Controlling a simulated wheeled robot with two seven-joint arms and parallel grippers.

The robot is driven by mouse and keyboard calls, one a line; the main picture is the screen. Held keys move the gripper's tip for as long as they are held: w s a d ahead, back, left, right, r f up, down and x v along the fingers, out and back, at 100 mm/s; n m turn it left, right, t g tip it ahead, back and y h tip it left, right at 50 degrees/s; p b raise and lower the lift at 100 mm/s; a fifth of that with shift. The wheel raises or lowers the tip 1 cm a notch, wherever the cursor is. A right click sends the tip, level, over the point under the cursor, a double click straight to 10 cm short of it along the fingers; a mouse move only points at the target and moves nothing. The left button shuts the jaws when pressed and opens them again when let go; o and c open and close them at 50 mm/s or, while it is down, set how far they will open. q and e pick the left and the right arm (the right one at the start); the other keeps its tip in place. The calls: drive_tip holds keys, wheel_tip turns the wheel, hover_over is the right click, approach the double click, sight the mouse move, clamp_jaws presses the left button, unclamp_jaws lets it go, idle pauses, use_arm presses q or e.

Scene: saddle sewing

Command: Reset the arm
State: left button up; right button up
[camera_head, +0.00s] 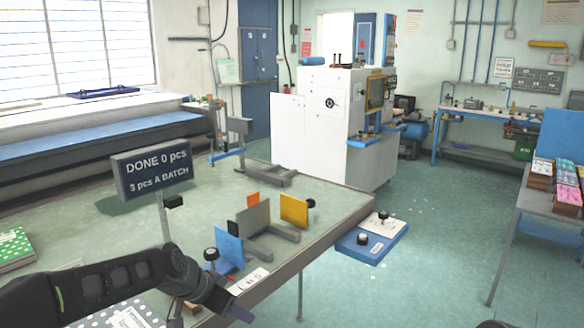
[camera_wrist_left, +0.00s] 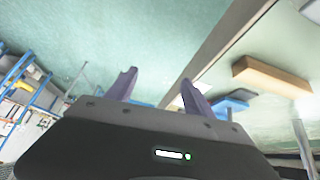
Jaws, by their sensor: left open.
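My left arm (camera_head: 110,283) comes in from the lower left in the head view, over the near side of the table. Its wrist is bent down near the table's front edge. In the left wrist view my left gripper (camera_wrist_left: 158,92) is open, with two purple fingers apart and nothing between them. My right gripper does not show.
The green-topped table (camera_head: 120,228) holds a sign (camera_head: 151,170) reading "DONE 0 pcs", a grey fixture (camera_head: 255,222), and blue (camera_head: 229,247) and yellow (camera_head: 294,210) plates close to my left wrist. Open floor lies right.

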use_arm(q)
drive_tip(key=s+d+f+n, duration=0.2)
drive_tip(key=s+f+n, duration=0.3)
drive_tip(key=f, duration=0.8)
drive_tip(key=s+d+f+n, duration=0.2)
drive_tip(key=s+f, duration=0.4)
drive_tip(key=f, duration=0.6)
drive_tip(key=s+f+g, duration=0.1)
drive_tip(key=s+f, duration=0.3)
drive_tip(key=s, duration=0.3)
drive_tip(key=s+d+f+n+g, duration=0.1)
drive_tip(key=s+f+g, duration=0.1)
drive_tip(key=s, duration=0.5)
drive_tip(key=s+f+n+g, duration=0.1)
drive_tip(key=s+f, duration=0.4)
drive_tip(key=s, duration=0.3)
drive_tip(key=shift+d+f+g, duration=0.3)
drive_tip(key=shift+d, duration=0.1)
drive_tip(key=shift+s+a, duration=0.1)
drive_tip(key=shift+a, duration=0.05)
